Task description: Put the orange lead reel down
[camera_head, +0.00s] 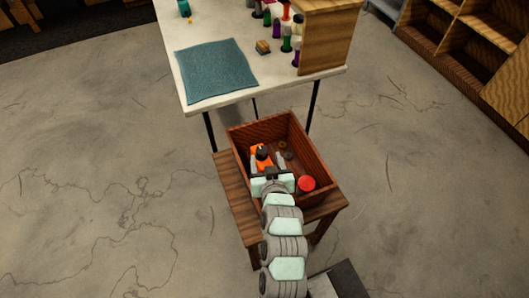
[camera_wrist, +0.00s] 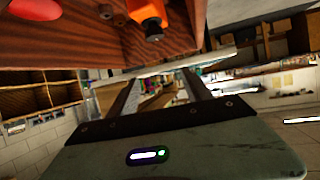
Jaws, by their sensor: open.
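The orange lead reel (camera_head: 264,164) appears as an orange body with a dark round part, inside the wooden crate (camera_head: 315,158) towards its left side. In the wrist view the orange body (camera_wrist: 146,10) with its black end shows at the top, by the crate's wooden surface (camera_wrist: 70,45). My gripper (camera_head: 267,161) is over the crate, close to the reel in the head view. In the wrist view its two fingers (camera_wrist: 160,82) are spread, with nothing between them. The arm hides part of the crate's near side, and I cannot tell whether a finger touches the reel.
A red round thing (camera_head: 306,183) and small dark rings (camera_head: 285,150) lie in the crate. The crate stands on a wooden bench (camera_head: 233,197). Behind is a white table (camera_head: 215,28) with a teal mat (camera_head: 215,70), several bottles and a wooden box (camera_head: 328,40). Open floor lies left.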

